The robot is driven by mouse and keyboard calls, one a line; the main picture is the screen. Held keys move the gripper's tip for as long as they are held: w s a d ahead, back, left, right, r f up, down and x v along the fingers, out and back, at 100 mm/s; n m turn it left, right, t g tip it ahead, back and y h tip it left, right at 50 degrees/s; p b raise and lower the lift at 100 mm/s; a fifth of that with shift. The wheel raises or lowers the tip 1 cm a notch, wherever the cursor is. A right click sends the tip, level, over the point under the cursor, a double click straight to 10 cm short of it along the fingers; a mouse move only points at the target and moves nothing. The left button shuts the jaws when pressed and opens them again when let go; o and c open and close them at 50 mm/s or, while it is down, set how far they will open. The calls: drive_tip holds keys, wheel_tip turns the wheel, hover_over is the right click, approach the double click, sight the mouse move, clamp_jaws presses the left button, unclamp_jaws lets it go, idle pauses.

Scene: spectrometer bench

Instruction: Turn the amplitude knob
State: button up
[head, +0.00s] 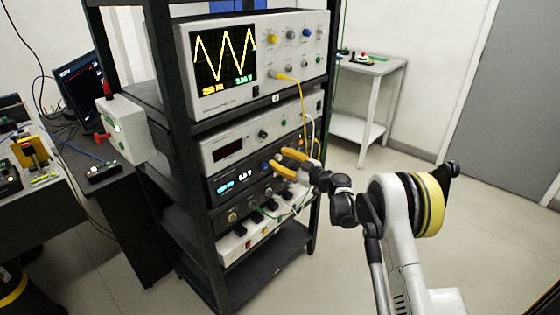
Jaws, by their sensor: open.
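My gripper (277,157) has yellow fingers spread apart, one above the other. It points left at the right part of a dark instrument (224,187) with a blue lit display, in the rack's middle. A small blue knob (264,165) shows just left of the lower fingertip. I cannot tell whether they touch. No label is readable, so I cannot tell which knob is the amplitude knob. The fingers hide part of the panel. The oscilloscope (222,105) above shows a yellow triangular wave on its screen (224,60).
The black rack (184,120) also holds a white instrument (228,150) with a dark display and a white power strip (245,240). A yellow cable (298,85) and other cables hang near my gripper. Open floor (350,220) lies right of the rack.

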clamp_jaws()
drive_tip(key=shift+n, duration=0.4)
drive_tip(key=n, duration=0.3)
drive_tip(key=shift+n, duration=2)
unclamp_jaws()
